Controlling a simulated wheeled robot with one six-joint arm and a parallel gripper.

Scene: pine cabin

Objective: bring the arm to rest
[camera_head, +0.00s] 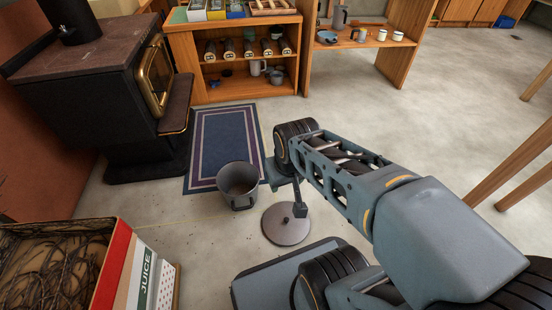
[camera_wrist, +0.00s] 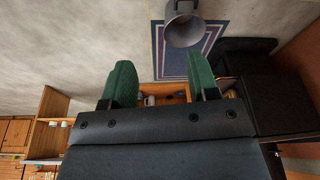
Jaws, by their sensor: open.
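My gripper (camera_wrist: 162,80) is open, with its two green fingers spread and nothing between them in the wrist view. My arm reaches from the lower right to the middle of the head view, bent downward at its end. There the gripper is partly hidden by the arm. A grey pot (camera_head: 238,187) stands on the floor just left of the gripper; it also shows at the top of the wrist view (camera_wrist: 183,28). A round grey lid (camera_head: 287,226) with a dark knob lies on the floor below the gripper in the head view.
A blue bordered rug (camera_head: 222,135) lies behind the pot. A black stove (camera_head: 98,95) stands at left, a wooden shelf unit (camera_head: 240,90) at the back. A juice crate (camera_head: 105,265) of twig-like stuff is at lower left. Table legs (camera_head: 515,160) stand at right; bare floor lies between.

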